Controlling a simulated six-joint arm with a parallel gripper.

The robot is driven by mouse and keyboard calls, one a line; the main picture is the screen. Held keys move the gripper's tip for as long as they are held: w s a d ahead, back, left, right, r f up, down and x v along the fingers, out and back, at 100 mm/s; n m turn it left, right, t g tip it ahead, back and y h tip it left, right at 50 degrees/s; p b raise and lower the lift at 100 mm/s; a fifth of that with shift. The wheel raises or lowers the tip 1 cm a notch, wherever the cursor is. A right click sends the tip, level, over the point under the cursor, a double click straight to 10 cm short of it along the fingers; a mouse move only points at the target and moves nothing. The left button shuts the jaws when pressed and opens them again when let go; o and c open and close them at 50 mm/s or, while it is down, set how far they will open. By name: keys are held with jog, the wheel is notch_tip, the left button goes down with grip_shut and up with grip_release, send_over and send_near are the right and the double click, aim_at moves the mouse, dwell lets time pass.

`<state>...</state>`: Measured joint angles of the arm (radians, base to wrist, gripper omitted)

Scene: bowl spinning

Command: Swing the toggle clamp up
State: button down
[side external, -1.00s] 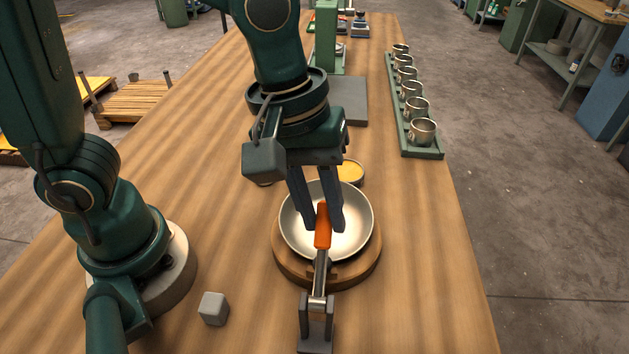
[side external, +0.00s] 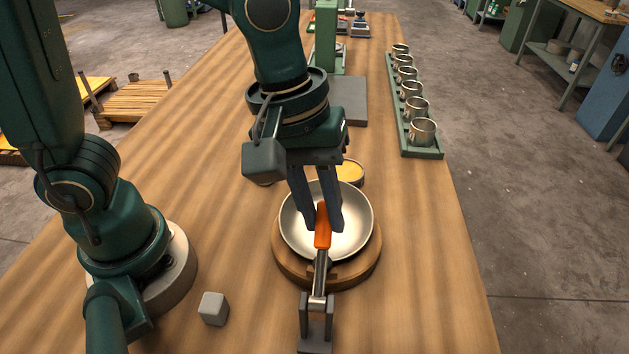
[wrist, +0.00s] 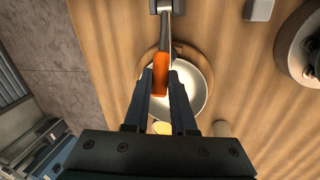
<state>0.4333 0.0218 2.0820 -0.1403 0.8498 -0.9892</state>
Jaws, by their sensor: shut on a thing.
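The toggle clamp has an orange handle (side external: 322,226) on a metal arm (side external: 320,272) that runs to a grey bracket (side external: 316,325) at the front of the table. The arm reaches over the rim of a pale shallow bowl (side external: 355,232), which sits on a round wooden base (side external: 290,270). My gripper (side external: 322,226) is shut on the orange handle, one finger on each side. The wrist view also shows the handle (wrist: 160,74) between the two dark fingers, with the bowl (wrist: 190,85) behind it.
A small grey cube (side external: 213,309) lies left of the bracket. A round container with yellow contents (side external: 351,172) stands just behind the bowl. A green rack (side external: 422,150) of several metal cups runs along the right edge. The table right of the clamp is clear.

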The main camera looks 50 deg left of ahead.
aim_at(328, 233)
dwell(0.6)
jog(key=shift+s+d+r+m+t+y, duration=0.15)
jog(key=shift+s+d+r+t+y, duration=0.45)
jog(key=shift+t+y, duration=0.2)
jog(key=shift+s+d+r+m+t+y, duration=0.15)
jog(key=shift+s+d+r+t+y, duration=0.3)
jog(key=shift+s+r+t+y, duration=0.35)
jog(key=shift+w+f, duration=0.2)
jog(key=c, duration=0.7)
grip_release()
jog(key=shift+c, duration=0.2)
jog(key=shift+v, duration=2.6)
jog(key=shift+w+d, duration=0.1)
